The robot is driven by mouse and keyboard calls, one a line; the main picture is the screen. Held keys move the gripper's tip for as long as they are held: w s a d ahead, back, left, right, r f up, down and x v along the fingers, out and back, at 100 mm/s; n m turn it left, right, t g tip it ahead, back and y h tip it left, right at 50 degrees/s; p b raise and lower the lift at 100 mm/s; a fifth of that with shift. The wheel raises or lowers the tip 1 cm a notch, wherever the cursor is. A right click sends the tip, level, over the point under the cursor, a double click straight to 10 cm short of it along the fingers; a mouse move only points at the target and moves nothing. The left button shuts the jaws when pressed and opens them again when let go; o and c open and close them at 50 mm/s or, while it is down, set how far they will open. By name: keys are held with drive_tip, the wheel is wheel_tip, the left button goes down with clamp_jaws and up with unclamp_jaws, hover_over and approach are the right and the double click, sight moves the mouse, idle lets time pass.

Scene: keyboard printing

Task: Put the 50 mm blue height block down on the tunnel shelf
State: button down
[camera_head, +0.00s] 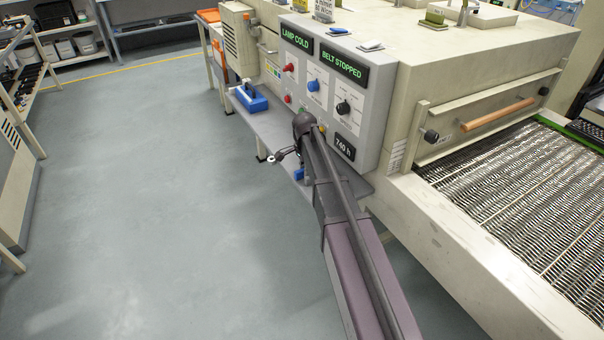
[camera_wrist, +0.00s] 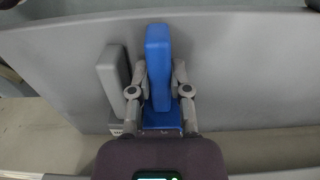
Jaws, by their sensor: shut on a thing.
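The blue height block (camera_wrist: 158,62) is between the fingers of my gripper (camera_wrist: 160,78) in the wrist view, its long side running away from the wrist. A lower blue part (camera_wrist: 161,117) shows nearer the wrist. In the head view a small blue patch (camera_head: 298,174) shows beside my gripper (camera_head: 283,156), mostly hidden by my arm. The grey tunnel shelf (camera_wrist: 60,65) lies behind the block in the wrist view; in the head view the shelf (camera_head: 270,128) runs along the machine's front. I cannot tell whether the block touches the shelf.
A grey block (camera_wrist: 113,82) stands close to the left of the blue block. A blue case with a handle (camera_head: 250,97) sits farther along the shelf. The control panel (camera_head: 325,90), reading lamp cold and belt stopped, rises behind the shelf. The floor at left is clear.

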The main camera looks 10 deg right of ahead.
drive_tip(key=shift+f, duration=0.15)
drive_tip(key=c, duration=0.9)
unclamp_jaws()
drive_tip(key=shift+o, duration=0.2)
drive_tip(key=shift+r, duration=0.2)
wheel_tip(320, 180, up, 12)
drive_tip(key=p, duration=1.2)
drive_tip(key=shift+s, duration=0.1)
